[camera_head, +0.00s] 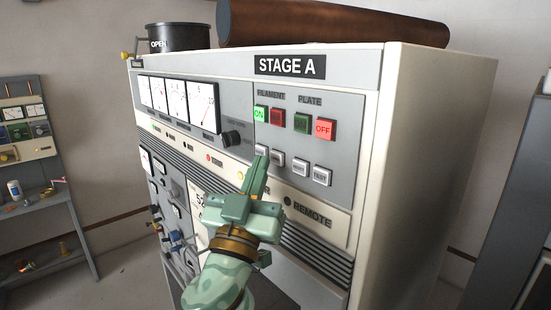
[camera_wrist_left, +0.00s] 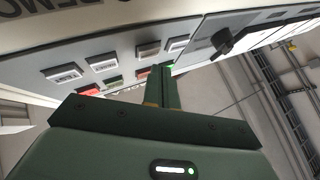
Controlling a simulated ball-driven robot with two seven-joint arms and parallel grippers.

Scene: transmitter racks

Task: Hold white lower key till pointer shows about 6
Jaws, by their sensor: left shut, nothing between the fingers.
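The STAGE A cabinet (camera_head: 385,140) carries a row of small white keys below its coloured buttons. The leftmost white key (camera_head: 260,150) is partly behind my left fingertips, and a second white key (camera_head: 277,159) is just right of them. Their lettering is too small to read, so I cannot tell which is the lower key. My left gripper (camera_head: 262,163) is shut and empty, pointing at the panel; I cannot tell whether it touches a key. The white keys also show in the left wrist view (camera_wrist_left: 177,43). The right-hand meter (camera_head: 203,106) has a red pointer; its reading is unclear.
A lit green ON button (camera_head: 260,114) and a lit red OFF button (camera_head: 324,129) sit above the white keys. A black knob (camera_head: 231,138) is left of my fingertips. The TEST key (camera_head: 320,176) is at the row's right end. A shelf (camera_head: 45,200) stands far left.

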